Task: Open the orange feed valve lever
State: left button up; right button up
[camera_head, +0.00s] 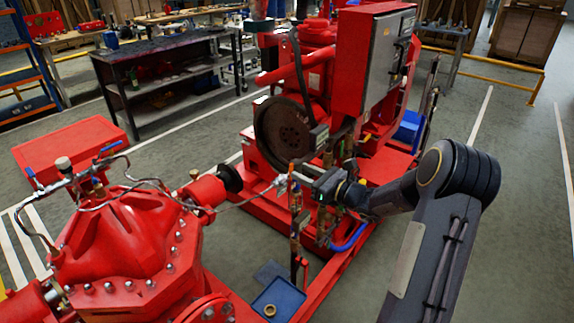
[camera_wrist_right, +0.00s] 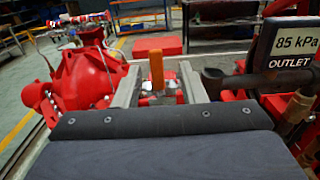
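The orange feed valve lever (camera_wrist_right: 156,70) stands upright in the right wrist view, above a metal valve body (camera_wrist_right: 160,92). In the head view the lever (camera_head: 290,183) is a small orange strip at the tip of my right gripper (camera_head: 300,176). In the right wrist view my right gripper (camera_wrist_right: 159,76) is open. Its two grey fingers stand on either side of the lever, with a visible gap on each side, so neither finger appears to touch it. How far the lever reaches in depth between the fingers I cannot tell. My left gripper is in neither view.
A red pump (camera_head: 130,235) stands at left, joined by thin tubing toward the valve. A red engine with a dark flywheel (camera_head: 284,132) and grey control box (camera_head: 388,60) rises behind. A gauge reading 85 kPa OUTLET (camera_wrist_right: 294,43) is close on the right. Floor at right is clear.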

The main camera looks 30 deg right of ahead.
aim_at(292, 168)
jog(key=x, duration=0.3)
jog(key=p+x, duration=0.1)
jog(key=x, duration=0.2)
jog(key=shift+w+a, duration=0.2)
jog(key=shift+a, duration=0.15)
grip_shut()
